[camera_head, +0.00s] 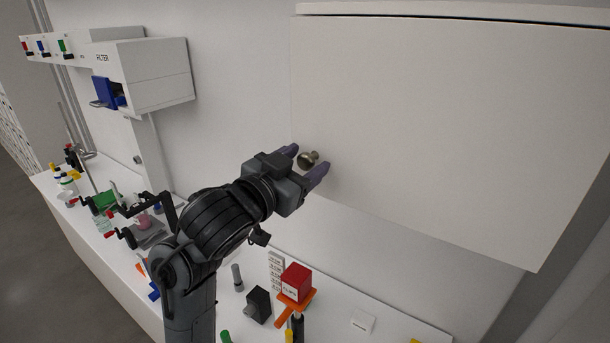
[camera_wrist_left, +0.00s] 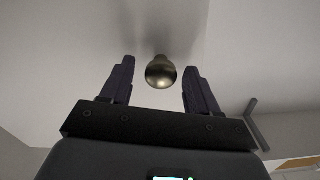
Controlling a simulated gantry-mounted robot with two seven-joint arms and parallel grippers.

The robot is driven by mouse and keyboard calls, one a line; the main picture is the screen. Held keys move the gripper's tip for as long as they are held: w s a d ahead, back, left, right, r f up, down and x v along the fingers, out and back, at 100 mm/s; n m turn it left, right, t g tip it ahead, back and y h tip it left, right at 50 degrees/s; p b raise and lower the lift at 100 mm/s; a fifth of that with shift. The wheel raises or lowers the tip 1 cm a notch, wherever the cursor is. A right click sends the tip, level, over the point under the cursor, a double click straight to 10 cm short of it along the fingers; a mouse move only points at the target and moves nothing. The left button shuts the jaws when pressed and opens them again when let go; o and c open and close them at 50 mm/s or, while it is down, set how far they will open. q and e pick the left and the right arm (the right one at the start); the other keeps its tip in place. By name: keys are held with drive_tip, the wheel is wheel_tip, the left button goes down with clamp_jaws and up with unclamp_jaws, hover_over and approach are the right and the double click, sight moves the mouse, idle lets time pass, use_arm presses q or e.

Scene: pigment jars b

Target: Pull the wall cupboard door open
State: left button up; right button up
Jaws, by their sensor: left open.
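The wall cupboard door (camera_head: 450,120) is a large white panel at the upper right in the head view, and it looks closed. A round brass knob (camera_head: 308,159) sits near its lower left corner. My left gripper (camera_head: 308,160) is open at the knob, with one purple finger on each side of it. In the left wrist view the knob (camera_wrist_left: 161,72) shows between the open fingertips, with a gap visible on both sides. The door's surface also fills part of the left wrist view. My right gripper is not in view.
A white filter box (camera_head: 150,75) with a blue part hangs on the wall at the left. Below is a white bench with a red box (camera_head: 296,282), an orange holder, a black block (camera_head: 258,305) and several jars and tools.

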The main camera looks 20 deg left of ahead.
use_arm(q)
drive_tip(key=shift+w+d, duration=0.1)
drive_tip(key=shift+w, duration=0.35)
clamp_jaws()
